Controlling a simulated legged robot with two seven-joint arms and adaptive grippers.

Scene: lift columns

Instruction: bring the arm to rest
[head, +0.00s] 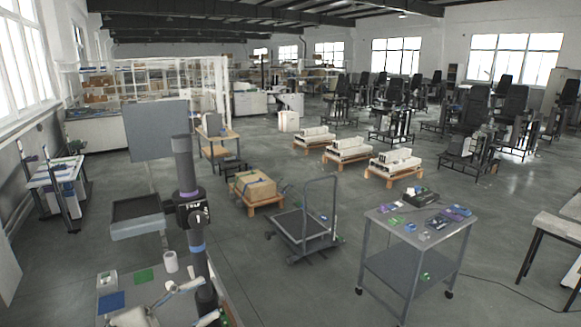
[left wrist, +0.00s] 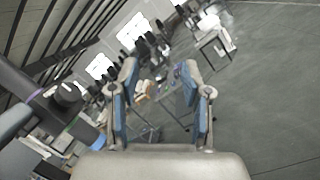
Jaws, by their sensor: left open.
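My left gripper (head: 210,299) shows at the bottom left of the head view, low over a grey worktable (head: 238,296). Its pale fingers are spread and hold nothing. In the left wrist view the left gripper (left wrist: 160,72) has its two blue-padded fingers wide apart, with only the distant room between them. A dark jointed column (head: 182,158) with purple and blue bands stands at the worktable, close beside the gripper. It also shows at the left of the left wrist view (left wrist: 22,82). I cannot tell whether they touch. My right gripper is not in view.
The worktable carries a white cup (head: 170,261), a blue sheet (head: 111,301) and a green sheet (head: 144,275). A grey cart (head: 393,268) with small parts stands right, and a platform trolley (head: 303,232) in the middle. Open floor lies between them.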

